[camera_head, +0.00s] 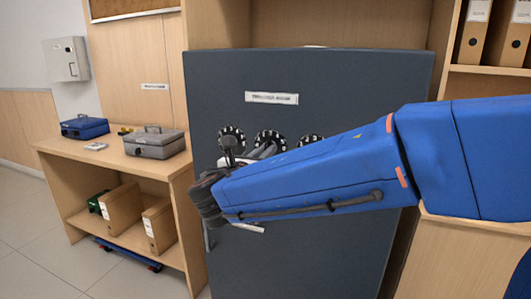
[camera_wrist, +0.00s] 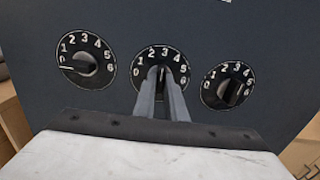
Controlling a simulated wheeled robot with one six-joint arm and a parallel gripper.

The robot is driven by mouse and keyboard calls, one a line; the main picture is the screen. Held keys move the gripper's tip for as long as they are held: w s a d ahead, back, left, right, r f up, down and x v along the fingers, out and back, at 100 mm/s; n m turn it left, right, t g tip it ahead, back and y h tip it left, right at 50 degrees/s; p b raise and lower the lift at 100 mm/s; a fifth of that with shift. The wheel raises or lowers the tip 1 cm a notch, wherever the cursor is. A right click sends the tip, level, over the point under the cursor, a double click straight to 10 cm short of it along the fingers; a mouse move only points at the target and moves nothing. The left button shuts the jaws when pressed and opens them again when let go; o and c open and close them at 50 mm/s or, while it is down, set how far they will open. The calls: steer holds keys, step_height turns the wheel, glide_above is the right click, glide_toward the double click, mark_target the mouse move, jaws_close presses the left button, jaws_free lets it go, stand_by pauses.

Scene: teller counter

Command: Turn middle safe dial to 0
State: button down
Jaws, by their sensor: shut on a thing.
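The grey safe (camera_head: 310,80) carries three black dials with white numbers in a row. In the wrist view the middle dial (camera_wrist: 178,57) sits between the fingertips of my gripper (camera_wrist: 160,75), which is shut on its knob. The fingers hide much of that knob, and its exact setting is hard to read. The left dial (camera_wrist: 88,68) has its white mark towards 0. The right dial (camera_wrist: 214,92) is untouched. In the head view the middle dial (camera_head: 270,135) shows above my arm, and the gripper is largely hidden.
A wooden counter (camera_head: 75,150) at left holds a blue cash box (camera_head: 85,128) and a grey cash box (camera_head: 155,145). Binders (camera_head: 120,208) stand below. Shelves with folders (camera_head: 475,35) are at right. A handle below the dials is mostly covered by my arm.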

steer(key=shift+n, duration=8.7)
steer(key=c, duration=1.8)
jaws_free()
steer(key=shift+s, duration=0.1)
steer(key=v, duration=1.7)
steer(key=shift+s, duration=0.15)
